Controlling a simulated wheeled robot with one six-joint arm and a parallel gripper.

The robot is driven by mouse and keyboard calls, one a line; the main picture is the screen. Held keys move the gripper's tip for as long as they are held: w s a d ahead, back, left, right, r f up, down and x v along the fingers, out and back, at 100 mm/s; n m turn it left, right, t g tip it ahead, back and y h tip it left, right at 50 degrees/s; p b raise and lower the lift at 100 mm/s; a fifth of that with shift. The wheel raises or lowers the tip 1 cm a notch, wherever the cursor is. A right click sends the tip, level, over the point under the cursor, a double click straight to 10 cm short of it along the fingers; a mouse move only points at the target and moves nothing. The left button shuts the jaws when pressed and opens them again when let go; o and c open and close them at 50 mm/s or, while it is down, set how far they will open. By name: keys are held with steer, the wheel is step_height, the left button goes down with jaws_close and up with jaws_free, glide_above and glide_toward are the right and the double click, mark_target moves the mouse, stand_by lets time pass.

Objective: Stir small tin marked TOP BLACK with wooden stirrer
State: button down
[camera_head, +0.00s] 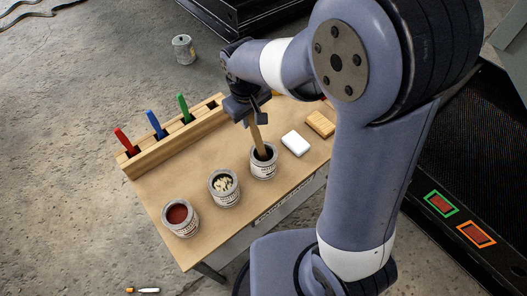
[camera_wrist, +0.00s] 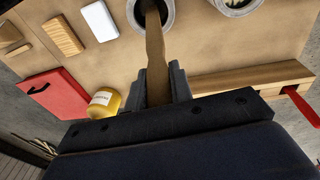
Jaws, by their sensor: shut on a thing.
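My gripper (camera_head: 247,108) is shut on the wooden stirrer (camera_head: 256,137) and holds it nearly upright over the bench. The stirrer's lower end is inside the rightmost small tin (camera_head: 264,168), which has dark contents and a white label too small to read. In the wrist view, the stirrer (camera_wrist: 155,55) runs from between my gripper's fingers (camera_wrist: 158,88) into the mouth of that tin (camera_wrist: 168,18). The stirrer's tip is hidden inside the tin.
A tin with pale pieces (camera_head: 224,188) and a tin of dark red (camera_head: 180,217) stand to the left. A wooden rack (camera_head: 175,137) holds red, blue and green handled tools. A white block (camera_head: 295,143), wooden block (camera_head: 320,124) and yellow jar (camera_wrist: 105,101) are nearby.

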steer(key=shift+r, duration=0.15)
step_height(320, 180, up, 6)
steer(key=a+p, duration=0.1)
steer(key=p, duration=0.4)
steer(key=shift+w, duration=0.3)
steer(key=shift+a, duration=0.1)
steer(key=shift+r, duration=0.1)
stand_by(0.5)
step_height(320, 180, up, 5)
steer(key=p, duration=0.4)
stand_by(0.4)
